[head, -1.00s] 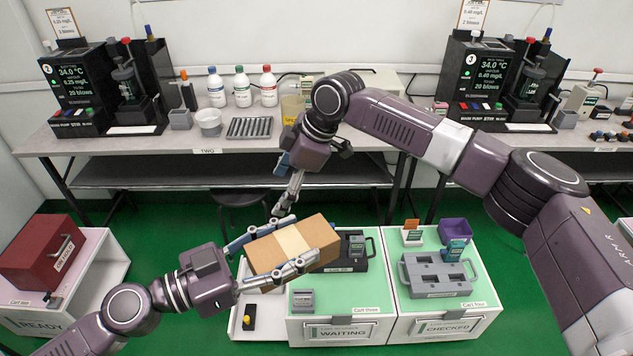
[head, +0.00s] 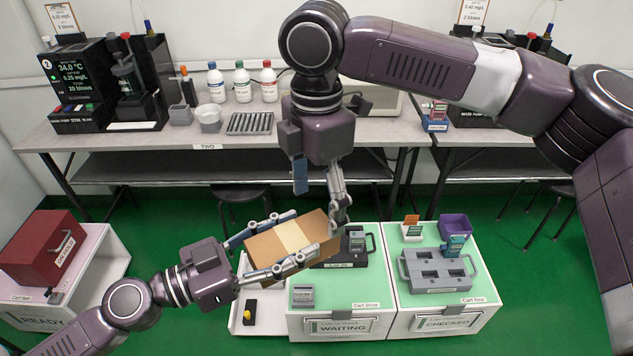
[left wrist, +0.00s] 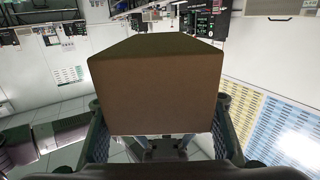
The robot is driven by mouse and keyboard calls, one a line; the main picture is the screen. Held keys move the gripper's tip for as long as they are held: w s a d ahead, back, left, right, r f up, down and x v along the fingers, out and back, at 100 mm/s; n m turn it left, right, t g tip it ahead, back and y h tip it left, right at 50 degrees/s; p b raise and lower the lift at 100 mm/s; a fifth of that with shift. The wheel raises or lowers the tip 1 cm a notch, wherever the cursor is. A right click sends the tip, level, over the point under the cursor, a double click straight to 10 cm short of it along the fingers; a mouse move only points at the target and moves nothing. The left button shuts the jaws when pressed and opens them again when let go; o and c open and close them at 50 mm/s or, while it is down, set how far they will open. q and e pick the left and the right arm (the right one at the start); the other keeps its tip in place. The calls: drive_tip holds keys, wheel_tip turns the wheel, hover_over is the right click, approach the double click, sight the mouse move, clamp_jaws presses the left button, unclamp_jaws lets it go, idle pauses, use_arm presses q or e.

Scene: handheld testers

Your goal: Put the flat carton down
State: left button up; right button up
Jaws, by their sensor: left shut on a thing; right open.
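The flat carton (head: 287,246) is a brown cardboard box with a pale tape strip. My left gripper (head: 270,243) is shut on it, one finger along each long side. The carton is above the left edge of the cart marked WAITING; I cannot tell how high. In the left wrist view the carton (left wrist: 156,90) fills the middle between the fingers. My right gripper (head: 322,195) is open and points down just behind the carton's far right end. One of its fingers overlaps the carton's corner in the picture; I cannot tell if they touch.
The WAITING cart (head: 348,298) has a black case and a small grey tester on its green top. The CHECKED cart (head: 425,262) holds a grey rack, testers and a purple bin. A red box (head: 45,246) stands on the READY cart. The WAITING cart's front green area is mostly clear.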

sight(317, 225)
wheel_tip(317, 225, down, 7)
drive_tip(key=shift+f, duration=0.1)
drive_tip(key=shift+c, duration=0.3)
drive_tip(key=c, duration=1.3)
use_arm(q)
drive_tip(key=o, duration=1.4)
use_arm(e)
drive_tip(key=shift+c, duration=0.4)
use_arm(q)
drive_tip(key=shift+a, duration=0.1)
